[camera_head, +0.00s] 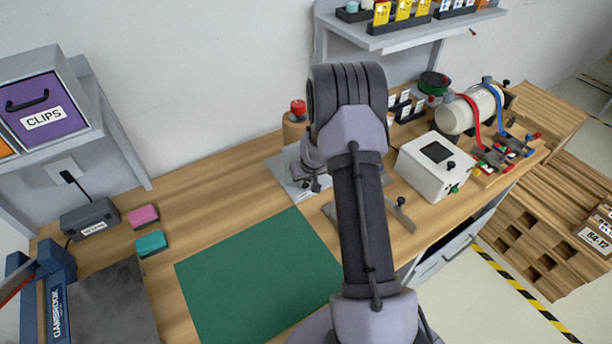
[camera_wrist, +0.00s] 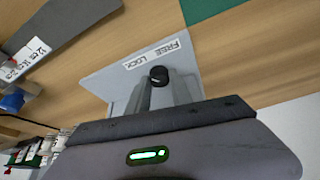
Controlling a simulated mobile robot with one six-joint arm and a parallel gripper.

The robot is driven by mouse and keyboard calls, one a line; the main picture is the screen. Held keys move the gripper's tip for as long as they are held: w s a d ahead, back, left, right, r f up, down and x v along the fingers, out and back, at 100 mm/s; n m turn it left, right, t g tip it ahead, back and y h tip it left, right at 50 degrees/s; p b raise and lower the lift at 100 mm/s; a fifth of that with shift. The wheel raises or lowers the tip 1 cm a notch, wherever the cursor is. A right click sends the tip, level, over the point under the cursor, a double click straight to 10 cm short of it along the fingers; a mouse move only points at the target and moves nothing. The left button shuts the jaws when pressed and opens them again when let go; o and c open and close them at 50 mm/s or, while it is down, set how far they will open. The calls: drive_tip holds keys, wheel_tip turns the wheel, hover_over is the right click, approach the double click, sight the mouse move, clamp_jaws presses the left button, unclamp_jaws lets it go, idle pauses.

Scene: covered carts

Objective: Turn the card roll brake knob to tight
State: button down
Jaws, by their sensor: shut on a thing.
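The brake knob (camera_wrist: 158,73) is a small black round knob on a pale grey base plate (camera_wrist: 110,82), beside a white label (camera_wrist: 150,54) reading FREE and LOCK. My gripper (camera_wrist: 160,88) comes down over the plate, its two grey fingers close around the knob. It is shut on the knob. I cannot tell clearly which word the knob points to. In the head view the plate (camera_head: 284,166) lies on the bench behind the green mat, with my gripper (camera_head: 316,184) low over it. A brown roll (camera_head: 292,132) with a red top stands at its back, partly hidden by my arm.
The green mat (camera_head: 255,275) lies in front. A white box (camera_head: 432,168) with a dark screen and a white cylinder (camera_head: 470,109) with red and blue straps stand to the right. Pink (camera_head: 144,216) and teal (camera_head: 151,243) blocks lie left. Shelves overhang both sides.

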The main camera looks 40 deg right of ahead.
drive_tip(key=r+m+p, duration=0.1)
drive_tip(key=p, duration=0.4)
drive_tip(key=shift+h, duration=0.3)
drive_tip(key=p, duration=0.2)
drive_tip(key=shift+f+m+p, duration=0.15)
drive_tip(key=shift+m+p, duration=0.15)
drive_tip(key=shift+m, duration=0.1)
drive_tip(key=shift+w+f+p, duration=0.1)
drive_tip(key=shift+f+p, duration=0.15)
drive_tip(key=shift+p, duration=0.3)
drive_tip(key=c, duration=1.1)
unclamp_jaws()
drive_tip(key=shift+c, duration=0.2)
drive_tip(key=p+v, duration=0.4)
drive_tip(key=v, duration=1.3)
drive_tip(key=shift+a+r, duration=0.15)
drive_tip(key=shift+a, duration=0.1)
